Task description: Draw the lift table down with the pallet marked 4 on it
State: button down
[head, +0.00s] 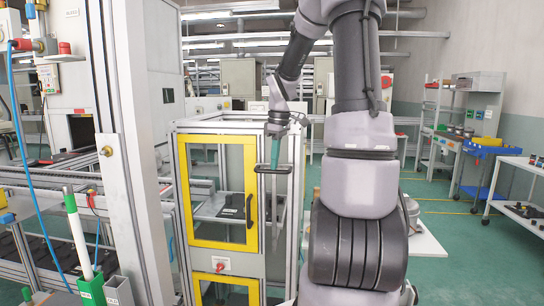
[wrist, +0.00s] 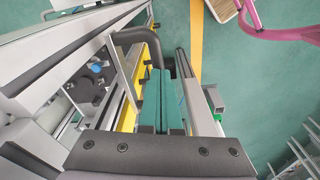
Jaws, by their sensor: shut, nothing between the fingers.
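My gripper (head: 275,152) points down in front of the right edge of the yellow-framed cabinet, its teal fingers shut together and empty. The fingers also show in the wrist view (wrist: 163,102). A black loop-shaped handle (head: 272,170) stands out level with the fingertips; it also shows in the wrist view (wrist: 131,37). I cannot tell whether the fingers touch it. Through the upper door pane a dark flat piece (head: 236,206) lies on a light surface inside the cabinet. I cannot make out a mark 4, nor tell which part is the lift table.
The cabinet's upper yellow door (head: 184,200) looks closed and has an upright black handle (head: 249,211). A red knob (head: 220,267) sits below it. A grey post (head: 130,150) stands left. A blue-tray trolley (head: 484,148) and a white table (head: 524,172) stand right, with green floor between.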

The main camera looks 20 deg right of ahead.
notch_tip(320, 180, down, 52)
jog(key=shift+s+r, duration=0.15)
jog(key=shift+s, duration=0.05)
dwell(2.2)
dwell(0.3)
jog(key=shift+s+d+r, duration=0.25)
jog(key=shift+s+d, duration=0.85)
jog(key=shift+s, duration=0.05)
notch_tip(320, 180, up, 12)
jog(key=shift+w+a+f, duration=0.25)
jog(key=shift+w, duration=0.15)
